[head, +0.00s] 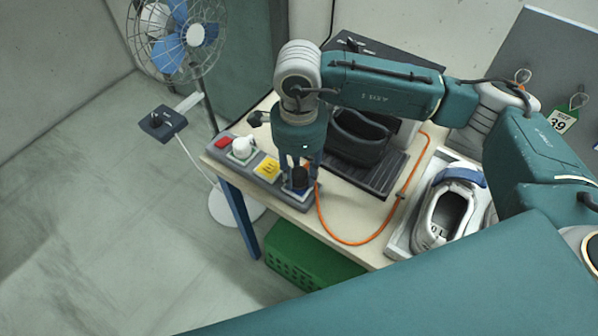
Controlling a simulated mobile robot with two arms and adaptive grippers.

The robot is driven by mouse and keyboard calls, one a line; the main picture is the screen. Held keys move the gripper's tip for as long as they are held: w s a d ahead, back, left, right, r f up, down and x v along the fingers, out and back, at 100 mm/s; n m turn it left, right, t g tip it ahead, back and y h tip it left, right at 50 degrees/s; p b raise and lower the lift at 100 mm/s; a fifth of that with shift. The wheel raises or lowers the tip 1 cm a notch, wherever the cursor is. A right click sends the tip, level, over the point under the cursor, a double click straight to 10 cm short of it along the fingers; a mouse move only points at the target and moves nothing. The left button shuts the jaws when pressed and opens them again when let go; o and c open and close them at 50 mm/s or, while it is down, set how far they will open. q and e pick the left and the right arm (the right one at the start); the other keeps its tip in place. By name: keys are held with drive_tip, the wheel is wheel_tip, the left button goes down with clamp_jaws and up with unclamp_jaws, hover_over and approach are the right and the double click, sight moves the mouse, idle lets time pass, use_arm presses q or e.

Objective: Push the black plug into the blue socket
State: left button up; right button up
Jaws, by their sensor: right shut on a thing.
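The blue socket (288,193) is at the right end of a grey power strip on the wooden table. My right gripper (300,180) points down over it and is shut on the black plug (299,175). The plug is upright and right at the blue socket; its lower end and the socket's middle are hidden, so I cannot tell how deep it sits. My left gripper is not in view.
The strip also has a yellow socket (266,168), a white plug (243,146) and a red switch (223,141). An orange cable (352,243) loops across the table. A shoe (440,222) in a tray stands at right, a fan (178,30) at left.

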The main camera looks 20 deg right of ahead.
drive_tip(key=shift+f+b, duration=0.75)
drive_tip(key=shift+b, duration=0.15)
idle(0.7)
drive_tip(key=o, duration=1.2)
drive_tip(key=shift+o, duration=0.2)
